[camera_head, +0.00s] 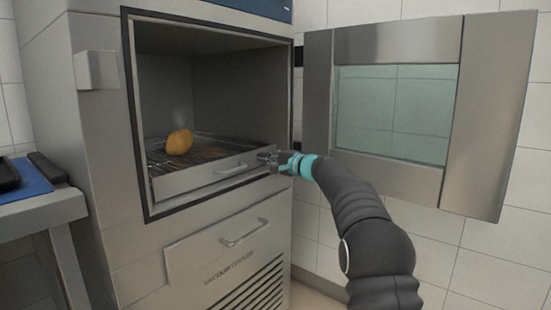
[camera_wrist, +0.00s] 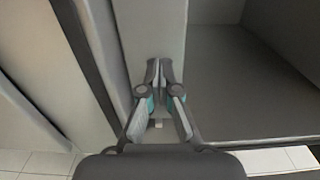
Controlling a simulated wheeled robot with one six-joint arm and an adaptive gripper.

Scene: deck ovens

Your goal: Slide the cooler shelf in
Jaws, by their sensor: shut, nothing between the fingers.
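The cooler shelf (camera_head: 195,180) is a wire rack with a metal front panel and a small bar handle. It sits inside the open vacuum cooler, its front panel near the opening's front frame. A round golden-brown loaf (camera_head: 179,142) rests on the rack toward the left. My gripper (camera_head: 265,156) is shut and empty at the right end of the shelf's front panel, right of the handle. In the wrist view its fingertips (camera_wrist: 160,68) are together against or just in front of a light grey panel (camera_wrist: 150,25); I cannot tell whether they touch.
The cooler door (camera_head: 485,110), with a glass window, stands swung open to the right. Below the opening is a lower panel (camera_head: 215,250) with a handle and vents. A side table with a blue mat (camera_head: 24,180) stands at the left.

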